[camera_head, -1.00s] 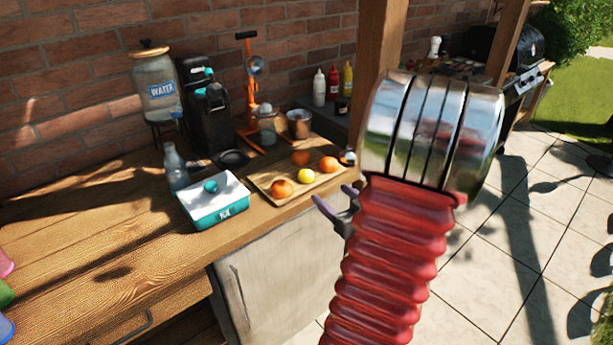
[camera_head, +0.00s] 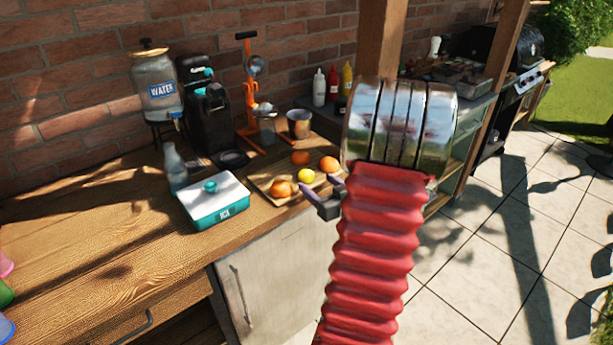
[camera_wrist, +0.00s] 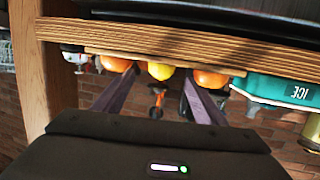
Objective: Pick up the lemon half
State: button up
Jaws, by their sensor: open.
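The lemon half (camera_head: 306,175) is a small yellow piece on the wooden board (camera_head: 262,186), between orange fruits. It also shows in the wrist view (camera_wrist: 160,71), where the picture is upside down, between two orange fruits. My gripper (camera_head: 320,187) is at the front right edge of the board, its purple fingers pointing toward the fruit. In the wrist view my gripper (camera_wrist: 152,92) is open and empty, with the lemon half lying between the directions of its two fingers. The lemon half is apart from the fingers.
Orange fruits (camera_head: 281,188) (camera_head: 329,164) sit close on both sides of the lemon half, another (camera_head: 300,158) behind. A teal ice box (camera_head: 214,200) stands left of the board. An orange juicer press (camera_head: 250,95) and a metal pot (camera_head: 299,123) stand behind.

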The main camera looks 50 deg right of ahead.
aim_at(310, 179)
jog(key=shift+x, duration=2.55)
jog(key=shift+a, duration=0.1)
jog(key=shift+c, duration=0.5)
jog(key=c, duration=1)
